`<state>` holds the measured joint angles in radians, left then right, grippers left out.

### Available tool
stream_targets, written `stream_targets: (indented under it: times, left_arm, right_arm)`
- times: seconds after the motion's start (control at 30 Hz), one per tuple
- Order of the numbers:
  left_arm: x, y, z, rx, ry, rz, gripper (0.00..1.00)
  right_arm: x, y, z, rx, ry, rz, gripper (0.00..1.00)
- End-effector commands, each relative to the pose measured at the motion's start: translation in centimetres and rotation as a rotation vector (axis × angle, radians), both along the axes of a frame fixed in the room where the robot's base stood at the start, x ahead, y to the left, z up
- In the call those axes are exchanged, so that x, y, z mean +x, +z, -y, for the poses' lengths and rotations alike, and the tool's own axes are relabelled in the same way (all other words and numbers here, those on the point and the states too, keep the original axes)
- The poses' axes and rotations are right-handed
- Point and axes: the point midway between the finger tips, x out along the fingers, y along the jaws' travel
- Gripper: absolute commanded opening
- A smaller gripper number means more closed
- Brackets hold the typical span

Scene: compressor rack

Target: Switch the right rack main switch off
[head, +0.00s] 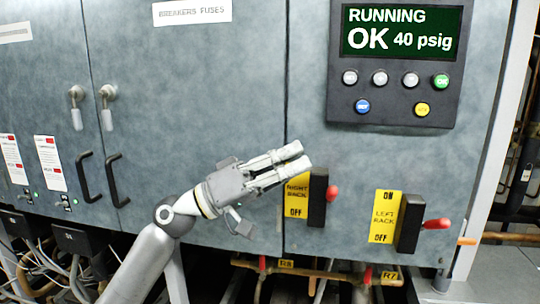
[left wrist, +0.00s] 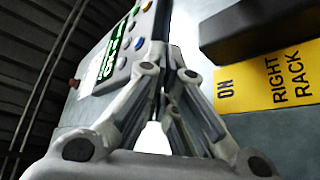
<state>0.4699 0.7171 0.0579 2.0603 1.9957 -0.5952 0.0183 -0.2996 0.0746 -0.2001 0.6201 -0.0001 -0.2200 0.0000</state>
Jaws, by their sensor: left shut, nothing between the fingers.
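The right rack main switch (head: 318,197) is a black block with a red-tipped lever (head: 332,193) on the grey cabinet, beside a yellow label reading RIGHT RACK and OFF (head: 296,198). The lever points out to the right. My left gripper (head: 300,158) is shut and empty, just above the switch and over the top of its label. In the left wrist view the shut fingers (left wrist: 165,75) are left of the yellow label (left wrist: 268,78) and the black switch block (left wrist: 255,30). My right gripper is in neither view.
The left rack switch (head: 410,222), with a red lever, is to the lower right beside its own yellow label. A display panel (head: 400,60) above reads RUNNING OK 40 psig. Cabinet handles (head: 101,180) are at left. Pipes and cables run below.

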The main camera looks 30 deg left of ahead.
Motion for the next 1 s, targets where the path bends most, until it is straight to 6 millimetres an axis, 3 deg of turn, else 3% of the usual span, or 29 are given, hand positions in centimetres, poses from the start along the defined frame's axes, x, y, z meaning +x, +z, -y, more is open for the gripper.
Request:
stream_targets:
  times: [0.03, 0.17, 0.23, 0.5, 1.0]
  left_arm:
    - [0.5, 1.2, 0.8, -0.001, -0.002, 0.001, 0.0]
    - [1.7, 2.1, 2.5, -0.001, -0.001, 0.001, 0.0]
    - [1.1, 0.4, 2.7, -0.001, -0.002, -0.007, 0.0]
    - [-0.1, -1.6, 3.5, -0.001, -0.001, -0.003, 0.0]
    - [-0.4, -2.0, 3.6, 0.0, 0.001, 0.001, 0.0]
  right_arm:
    - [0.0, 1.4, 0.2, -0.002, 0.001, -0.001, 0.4]
    - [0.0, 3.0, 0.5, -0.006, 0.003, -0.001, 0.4]
    - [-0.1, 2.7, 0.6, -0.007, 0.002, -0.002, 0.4]
    - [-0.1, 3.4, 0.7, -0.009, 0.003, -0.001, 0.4]
    - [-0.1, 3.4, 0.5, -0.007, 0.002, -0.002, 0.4]
